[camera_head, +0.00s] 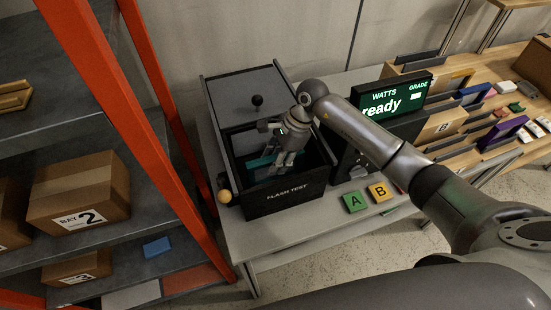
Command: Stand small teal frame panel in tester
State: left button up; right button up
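The tester is a dark open box (285,201) marked "FLASH TEST", standing on the grey bench with its lid raised behind it. My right gripper (283,164) reaches down into the box with its fingers pointing at the floor of the tester. A teal piece, seemingly the small teal frame panel (258,163), shows inside the box beside and partly behind the fingers. My gripper hides much of it, so I cannot tell whether it stands or leans, or whether the fingers hold it. My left gripper is not in view.
A display (398,98) reading "ready" stands right of the tester. An orange ball (225,196) is at the box's left. An orange-posted shelf with cardboard boxes (80,195) stands left; sorting racks stand right.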

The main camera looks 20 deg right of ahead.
dwell(0.3)
jog(key=shift+r, duration=0.2)
jog(key=b+v, duration=0.2)
jog(key=v, duration=0.8)
jog(key=shift+d+r+b, duration=0.25)
jog(key=shift+b, duration=0.15)
jog(key=shift+d+r, duration=0.2)
jog(key=shift+r, duration=0.4)
